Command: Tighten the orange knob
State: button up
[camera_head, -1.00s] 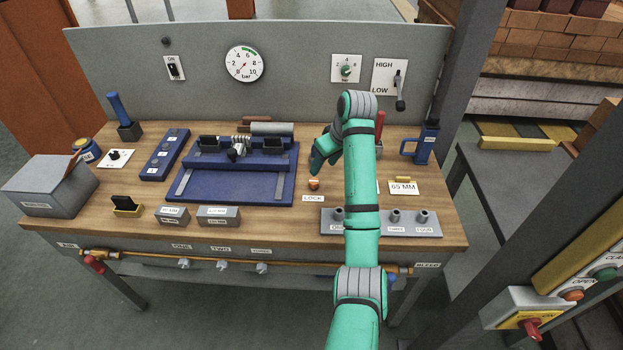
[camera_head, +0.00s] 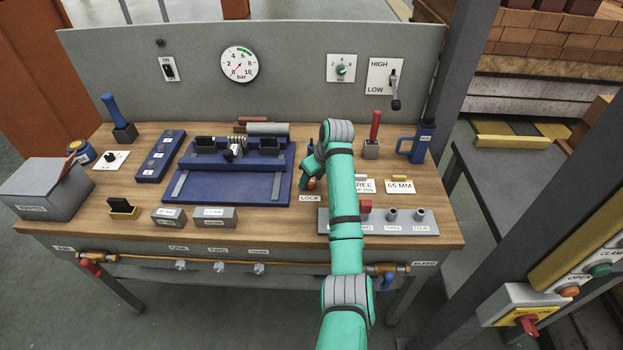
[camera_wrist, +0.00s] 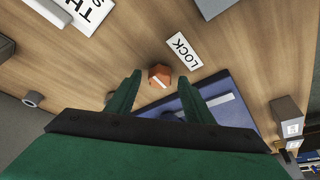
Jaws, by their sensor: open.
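The orange knob (camera_wrist: 159,76) sits on the wooden bench top beside the white LOCK label (camera_wrist: 183,51) in the wrist view. A pale line runs across its top. In the head view the knob (camera_head: 310,184) shows just above the LOCK label (camera_head: 310,198), partly covered by my gripper. My gripper (camera_wrist: 160,90) is open, with its two green fingers pointing towards the knob, one to each side of it in the wrist view. I cannot tell whether the fingers reach down around it. In the head view my gripper (camera_head: 308,178) is at the knob, partly hidden by my arm.
A blue fixture plate (camera_head: 235,190) lies left of the knob. A grey block with numbered posts (camera_head: 410,229) is to the front right. A red-handled tool (camera_head: 375,125) stands behind right.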

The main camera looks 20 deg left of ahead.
jog(key=shift+c, duration=0.5)
jog(key=c, duration=0.9)
jog(key=shift+c, duration=0.2)
